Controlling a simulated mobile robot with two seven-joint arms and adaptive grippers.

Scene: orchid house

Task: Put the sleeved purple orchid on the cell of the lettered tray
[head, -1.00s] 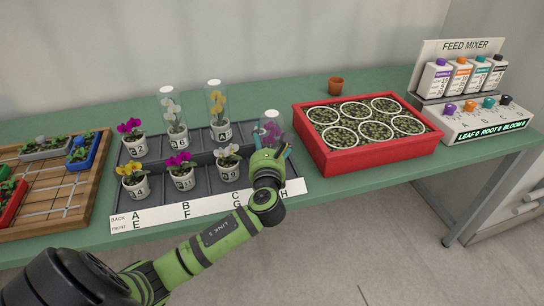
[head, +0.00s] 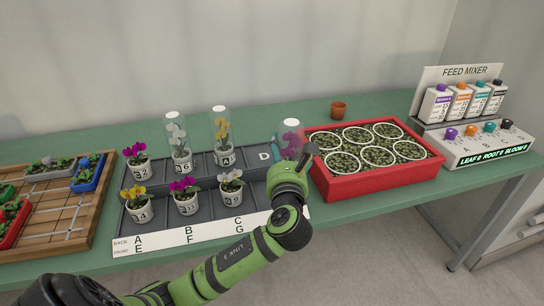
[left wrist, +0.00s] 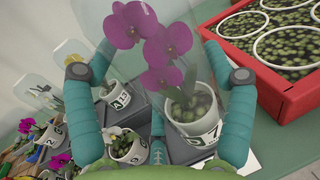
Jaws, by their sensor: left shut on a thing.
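The sleeved purple orchid (head: 291,137) stands in a clear sleeve above the right end of the lettered tray (head: 264,157). Its white pot (left wrist: 200,125) with a 7 on it shows in the left wrist view. My left gripper (head: 290,170) is shut on it, with teal fingers on both sides of the sleeve in the left wrist view (left wrist: 155,85). The back cell marked D is bare, just left of the orchid. The front right cell is hidden behind my arm. My right gripper is not in view.
Sleeved white (head: 179,142) and yellow (head: 221,137) orchids stand in the back row, with an unsleeved magenta one (head: 138,160). Unsleeved yellow, magenta and white orchids fill the front row. A red planter box (head: 345,185) is close on the right.

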